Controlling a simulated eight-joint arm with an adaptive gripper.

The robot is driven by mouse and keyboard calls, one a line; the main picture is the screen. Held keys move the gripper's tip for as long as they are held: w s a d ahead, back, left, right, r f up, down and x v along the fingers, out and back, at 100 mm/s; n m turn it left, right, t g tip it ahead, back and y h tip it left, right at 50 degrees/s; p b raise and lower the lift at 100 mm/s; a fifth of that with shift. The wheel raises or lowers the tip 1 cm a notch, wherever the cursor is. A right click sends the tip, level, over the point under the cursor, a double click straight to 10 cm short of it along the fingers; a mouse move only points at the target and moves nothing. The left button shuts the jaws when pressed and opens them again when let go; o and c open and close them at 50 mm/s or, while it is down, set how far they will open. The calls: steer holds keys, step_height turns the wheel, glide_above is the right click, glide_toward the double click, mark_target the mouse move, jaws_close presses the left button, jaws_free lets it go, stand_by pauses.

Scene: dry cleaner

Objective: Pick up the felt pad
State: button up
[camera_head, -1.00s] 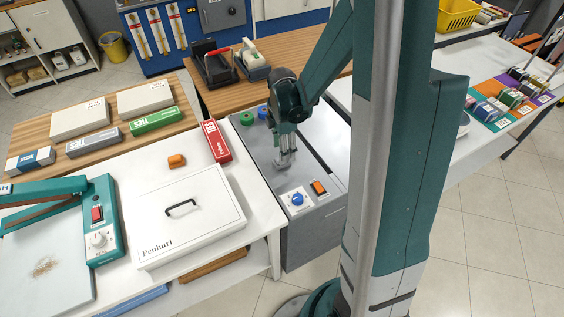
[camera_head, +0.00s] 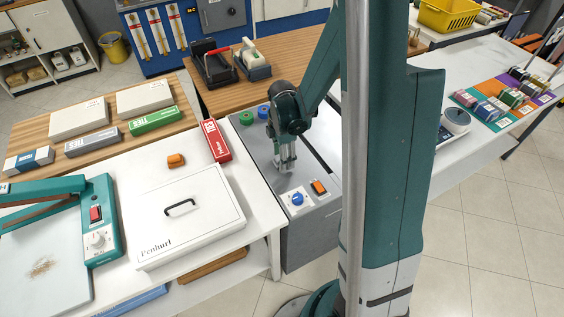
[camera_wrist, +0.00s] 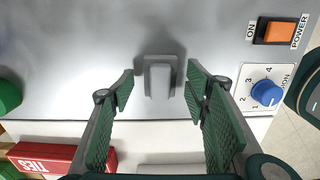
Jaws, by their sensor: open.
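My gripper (camera_head: 286,165) is over the grey machine top, pointing down. In the wrist view its two green-padded fingers are open and apart. Between them lies a small pale grey block (camera_wrist: 158,80) with a wider bar at its upper end, on the grey surface. It looks like the felt pad, but I cannot be sure. The fingers stand to its left and right with a gap on each side. In the head view the gripper hides this block.
The blue dial (camera_head: 297,199) and orange power switch (camera_head: 319,187) are close by on the machine. A red box (camera_head: 216,141), a small orange-brown object (camera_head: 176,160) and a white lidded case (camera_head: 190,215) sit on the table to the left. Green and blue caps (camera_head: 247,118) are behind.

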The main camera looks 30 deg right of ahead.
steer(key=shift+f, duration=0.3)
stand_by(0.4)
steer(key=c, duration=0.9)
